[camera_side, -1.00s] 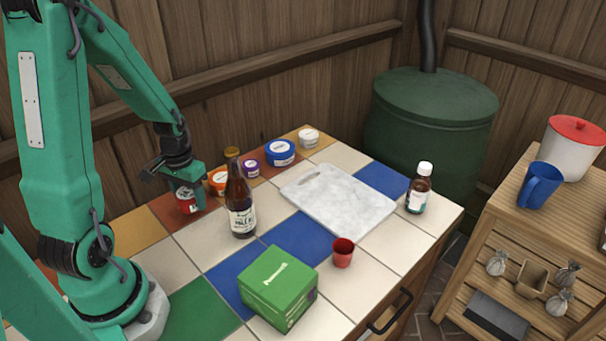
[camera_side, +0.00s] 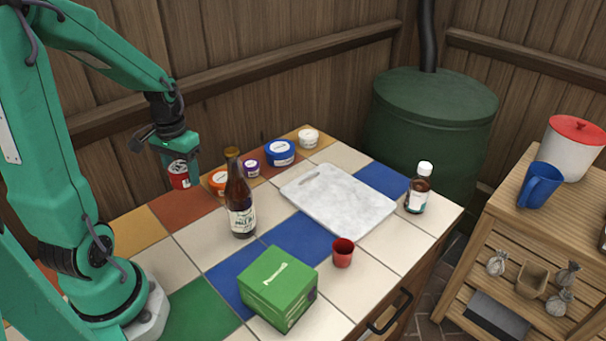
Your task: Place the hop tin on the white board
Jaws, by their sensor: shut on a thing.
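My gripper (camera_side: 172,168) is shut on a small red tin with a white label (camera_side: 179,176), held above the tiled table's far left part. Which tin is the hop tin I cannot read from the labels. The white board (camera_side: 340,203) lies flat and empty on the table, right of the middle, with a slot handle at its far left corner. An orange tin (camera_side: 218,182), a purple tin (camera_side: 249,169), a blue tin (camera_side: 280,153) and a white tin (camera_side: 308,139) stand in a row along the back edge.
A tall brown bottle (camera_side: 240,208) stands between my gripper and the white board. A green box (camera_side: 278,288) and a red cup (camera_side: 343,253) are in front. A small brown bottle (camera_side: 419,190) stands right of the board. A wooden shelf is at the right.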

